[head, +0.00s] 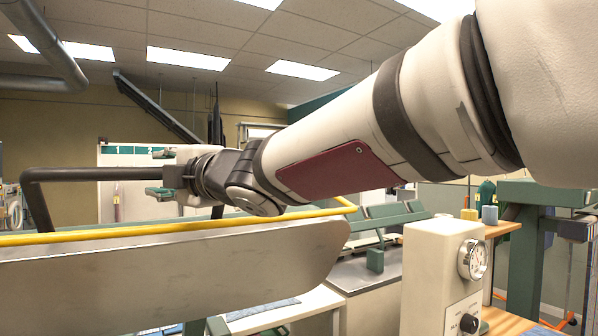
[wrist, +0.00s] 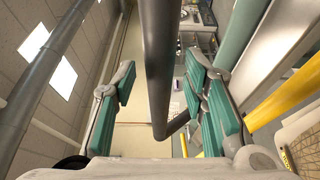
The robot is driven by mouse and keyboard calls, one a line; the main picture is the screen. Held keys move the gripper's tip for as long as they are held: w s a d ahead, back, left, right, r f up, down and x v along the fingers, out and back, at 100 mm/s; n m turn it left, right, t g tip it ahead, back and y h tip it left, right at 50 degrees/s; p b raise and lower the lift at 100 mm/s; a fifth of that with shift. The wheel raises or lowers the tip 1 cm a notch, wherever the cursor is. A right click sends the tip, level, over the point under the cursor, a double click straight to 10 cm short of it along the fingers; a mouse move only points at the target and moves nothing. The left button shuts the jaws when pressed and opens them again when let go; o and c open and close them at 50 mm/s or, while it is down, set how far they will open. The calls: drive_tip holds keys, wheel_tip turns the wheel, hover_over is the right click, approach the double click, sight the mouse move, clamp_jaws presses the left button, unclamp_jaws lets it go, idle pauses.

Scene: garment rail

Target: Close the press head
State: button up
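The press head (head: 170,275) fills the lower left of the head view as a broad grey metal panel with a yellow strip along its top edge. A dark bar handle (head: 95,174) rises at its left and runs level to the right, above the panel. My gripper (head: 160,174) is at the right part of this bar, with one green-padded finger above it and one below. In the wrist view the bar (wrist: 158,50) passes between the two fingers, with a visible gap on both sides. The gripper is open around the bar, not clamped.
A cream control box with a gauge (head: 440,275) stands right of the press head. Green-framed equipment (head: 390,215) and a wooden table (head: 500,228) are behind it. A large grey pipe (head: 45,40) hangs at the upper left. The space above the bar looks clear.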

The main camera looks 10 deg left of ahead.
drive_tip(key=shift+w+a, duration=0.2)
drive_tip(key=shift+a, duration=0.25)
clamp_jaws()
drive_tip(key=shift+f+b, duration=0.2)
drive_tip(key=shift+b, duration=0.1)
